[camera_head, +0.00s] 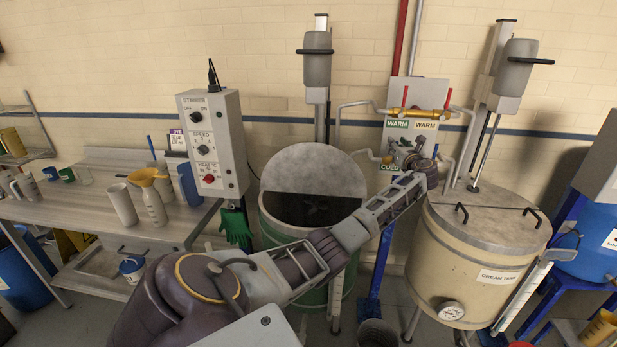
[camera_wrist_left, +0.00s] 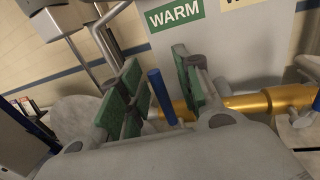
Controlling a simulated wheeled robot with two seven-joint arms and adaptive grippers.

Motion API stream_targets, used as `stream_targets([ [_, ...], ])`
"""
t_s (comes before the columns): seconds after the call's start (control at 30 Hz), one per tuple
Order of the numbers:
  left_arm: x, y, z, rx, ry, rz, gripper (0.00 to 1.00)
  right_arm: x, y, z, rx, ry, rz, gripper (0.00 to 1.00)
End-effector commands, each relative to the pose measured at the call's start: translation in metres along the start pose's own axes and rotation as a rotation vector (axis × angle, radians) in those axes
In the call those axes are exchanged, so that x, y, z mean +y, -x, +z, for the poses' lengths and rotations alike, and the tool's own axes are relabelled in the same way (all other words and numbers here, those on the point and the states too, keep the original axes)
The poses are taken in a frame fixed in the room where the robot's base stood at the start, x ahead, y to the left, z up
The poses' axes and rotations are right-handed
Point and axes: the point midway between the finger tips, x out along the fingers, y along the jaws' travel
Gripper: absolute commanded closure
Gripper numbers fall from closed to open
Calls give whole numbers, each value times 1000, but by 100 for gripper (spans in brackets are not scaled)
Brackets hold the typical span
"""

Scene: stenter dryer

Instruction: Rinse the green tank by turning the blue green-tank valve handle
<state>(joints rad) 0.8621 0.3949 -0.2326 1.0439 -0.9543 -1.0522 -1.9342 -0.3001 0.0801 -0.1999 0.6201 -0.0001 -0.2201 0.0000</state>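The green tank (camera_head: 278,210) stands at the centre of the head view, its half lid leaving a dark opening. Behind and right of it is the valve panel (camera_head: 437,88) with green WARM and COLD labels. My left gripper (camera_head: 405,155) is at the lower part of this panel, covering much of the COLD piping. In the left wrist view, my left gripper (camera_wrist_left: 160,85) is open, its green-padded fingers on either side of a blue valve handle (camera_wrist_left: 162,97) on a brass pipe (camera_wrist_left: 265,100). Whether a pad touches the handle I cannot tell. My right gripper is not in view.
The cream tank (camera_head: 470,260) stands close on the right, with its lid closed. A grey control box (camera_head: 213,143) is on the left, beside a bench (camera_head: 70,210) with jugs and cups. Red-handled valves (camera_head: 405,97) sit above my left gripper. A blue post (camera_head: 378,275) stands below the arm.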

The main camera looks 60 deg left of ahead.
Motion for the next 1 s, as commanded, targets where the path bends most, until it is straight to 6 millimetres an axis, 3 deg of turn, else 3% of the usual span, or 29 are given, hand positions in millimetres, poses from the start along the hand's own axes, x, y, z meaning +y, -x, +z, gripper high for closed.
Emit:
stream_targets([
  [1.0, 0, 72, 0, 0, 1, 0, 66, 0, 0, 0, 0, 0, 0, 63],
])
